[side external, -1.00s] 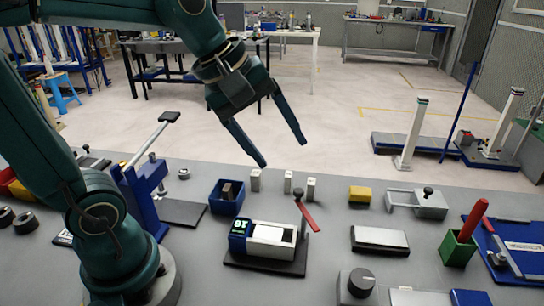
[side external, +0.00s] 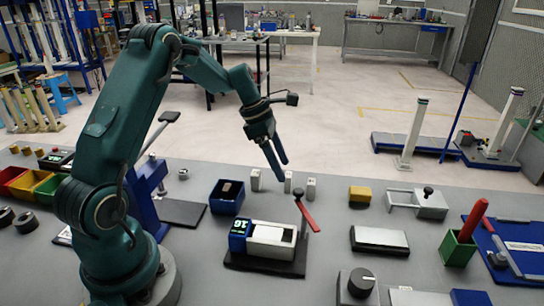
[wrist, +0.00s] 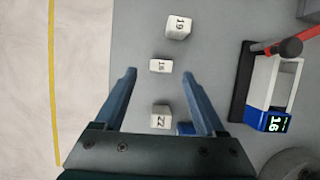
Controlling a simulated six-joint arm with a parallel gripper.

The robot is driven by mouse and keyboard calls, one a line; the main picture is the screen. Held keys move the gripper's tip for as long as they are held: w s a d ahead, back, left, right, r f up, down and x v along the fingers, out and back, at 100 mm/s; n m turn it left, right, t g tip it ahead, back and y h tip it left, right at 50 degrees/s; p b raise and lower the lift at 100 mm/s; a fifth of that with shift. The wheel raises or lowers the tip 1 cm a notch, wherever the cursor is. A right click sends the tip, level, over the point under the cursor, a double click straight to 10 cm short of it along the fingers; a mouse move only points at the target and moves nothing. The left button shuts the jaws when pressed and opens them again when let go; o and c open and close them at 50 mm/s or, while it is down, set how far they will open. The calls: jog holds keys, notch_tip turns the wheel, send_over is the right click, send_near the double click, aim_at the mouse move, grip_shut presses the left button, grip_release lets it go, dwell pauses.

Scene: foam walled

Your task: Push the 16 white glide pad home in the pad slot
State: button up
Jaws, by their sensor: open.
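The white 16 pad (wrist: 161,66) stands on the grey bench as the middle one of three small white blocks; it also shows in the side view (side external: 288,183). My gripper (wrist: 159,73) is open and empty, pointing down above the blocks, with its fingertips to either side of the 16 pad in the wrist view. In the side view my gripper (side external: 281,171) is seen nearly edge-on, so its height above the pad is hard to judge. The pad slot fixture (side external: 270,235) has a white body, a blue display reading 16 and a raised red lever (side external: 307,214).
White blocks marked 19 (wrist: 178,27) and 22 (wrist: 161,117) flank the 16 pad. A blue bin (side external: 227,197) stands left of them, a yellow block (side external: 360,195) to the right. Bare bench lies between the blocks and the fixture.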

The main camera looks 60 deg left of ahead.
aim_at(288, 182)
jog(key=shift+x, duration=1.95)
grip_shut()
jog(key=shift+r, duration=0.15)
